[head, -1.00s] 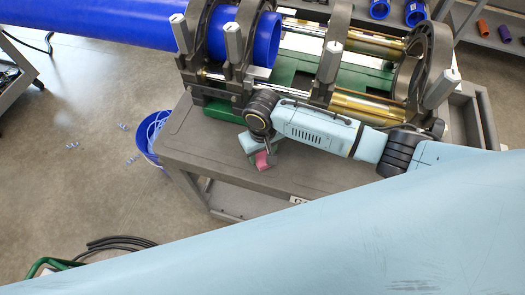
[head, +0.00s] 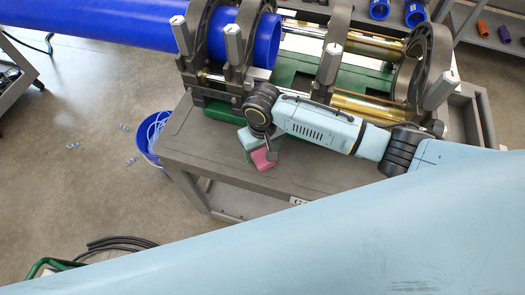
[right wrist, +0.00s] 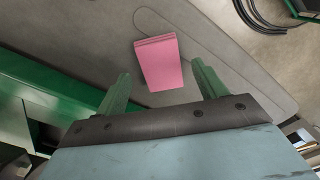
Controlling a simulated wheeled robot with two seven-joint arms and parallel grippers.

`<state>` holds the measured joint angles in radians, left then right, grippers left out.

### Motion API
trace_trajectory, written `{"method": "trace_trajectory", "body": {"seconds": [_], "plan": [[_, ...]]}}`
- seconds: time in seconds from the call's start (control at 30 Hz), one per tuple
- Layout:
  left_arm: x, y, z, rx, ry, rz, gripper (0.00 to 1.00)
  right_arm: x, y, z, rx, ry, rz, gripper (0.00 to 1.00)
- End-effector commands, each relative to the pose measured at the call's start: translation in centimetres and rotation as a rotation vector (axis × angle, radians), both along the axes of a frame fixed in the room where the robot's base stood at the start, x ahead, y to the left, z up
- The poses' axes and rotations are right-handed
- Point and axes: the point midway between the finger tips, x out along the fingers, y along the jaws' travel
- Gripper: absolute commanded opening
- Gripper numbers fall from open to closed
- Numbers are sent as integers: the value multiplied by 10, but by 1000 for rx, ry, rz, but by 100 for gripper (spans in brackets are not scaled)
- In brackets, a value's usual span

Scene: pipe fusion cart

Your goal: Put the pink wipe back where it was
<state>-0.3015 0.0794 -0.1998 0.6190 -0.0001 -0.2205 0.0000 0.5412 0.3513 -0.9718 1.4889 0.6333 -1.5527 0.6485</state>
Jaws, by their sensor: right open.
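The pink wipe (head: 264,159) is a flat folded block lying on the grey cart top, near its front edge. In the right wrist view the pink wipe (right wrist: 160,64) lies flat on the grey surface, ahead of and between the two green fingers. My right gripper (right wrist: 161,72) is open, with nothing between its fingers that I can see it grip. In the head view my right gripper (head: 258,147) points down just over the wipe and hides part of its surroundings. My left gripper is not in view.
The fusion machine (head: 330,75) with its clamps and blue pipe (head: 100,22) stands at the back of the cart (head: 195,147). A blue bucket (head: 148,150) stands on the floor left of the cart. The cart top is clear to the left and right of the wipe.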

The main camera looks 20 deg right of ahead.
Motion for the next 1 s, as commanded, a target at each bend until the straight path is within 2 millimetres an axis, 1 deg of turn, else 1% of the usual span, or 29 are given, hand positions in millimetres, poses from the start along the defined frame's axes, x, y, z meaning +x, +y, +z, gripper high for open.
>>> {"method": "trace_trajectory", "body": {"seconds": [0.03,0.2,0.3,0.43,0.6,1.0], "plan": [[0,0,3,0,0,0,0,1,0,13,3,-4,2,71],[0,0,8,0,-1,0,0,1,0,51,3,-4,1,71],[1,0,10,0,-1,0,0,1,0,71,2,-4,0,71],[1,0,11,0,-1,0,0,1,0,88,1,-2,-1,71],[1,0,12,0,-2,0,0,0,0,99,0,0,-1,71],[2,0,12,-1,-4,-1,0,0,0,99,0,0,-1,71]]}}
